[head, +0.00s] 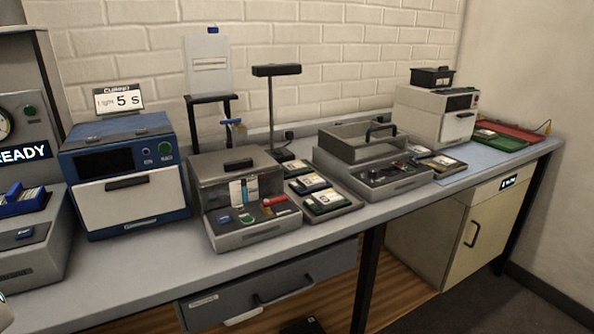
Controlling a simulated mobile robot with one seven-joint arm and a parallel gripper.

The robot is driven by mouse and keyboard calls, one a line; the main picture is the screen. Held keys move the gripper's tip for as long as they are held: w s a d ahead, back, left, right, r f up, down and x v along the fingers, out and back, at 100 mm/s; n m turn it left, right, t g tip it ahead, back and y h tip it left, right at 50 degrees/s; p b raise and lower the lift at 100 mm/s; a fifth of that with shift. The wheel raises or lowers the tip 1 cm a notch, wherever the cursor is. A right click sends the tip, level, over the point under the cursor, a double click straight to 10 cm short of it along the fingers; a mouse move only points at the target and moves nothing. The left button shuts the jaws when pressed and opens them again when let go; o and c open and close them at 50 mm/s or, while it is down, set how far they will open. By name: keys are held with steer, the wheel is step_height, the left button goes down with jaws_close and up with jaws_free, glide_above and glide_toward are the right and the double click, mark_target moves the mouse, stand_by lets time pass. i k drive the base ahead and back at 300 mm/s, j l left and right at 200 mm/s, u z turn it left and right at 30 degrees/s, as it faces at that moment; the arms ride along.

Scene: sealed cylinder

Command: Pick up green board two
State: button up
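Several small boards with pale labels lie on a grey tray (349,209) in the middle of the bench. The nearest is a green board (328,201), with another labelled board (308,183) behind it. More boards (440,162) lie to the right, beside the grey machine with a raised lid. A green board or panel (500,141) lies in the red tray (532,137) at the far right. The labels are too small to read, so I cannot tell which is board two.
A clear-covered grey box (240,232) stands left of the tray, and the lidded grey machine (375,182) stands right of it. A blue oven-like unit (125,180) is farther left. A lamp stand (272,110) rises behind the boards. The bench's front strip is clear.

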mark_target(295, 169)
steer(key=i+l+u, duration=0.2)
steer(key=l+u, duration=0.15)
steer(key=l, duration=0.25)
steer(key=i+l+u, duration=0.2)
steer(key=i+l, duration=0.15)
steer(key=i, duration=1)
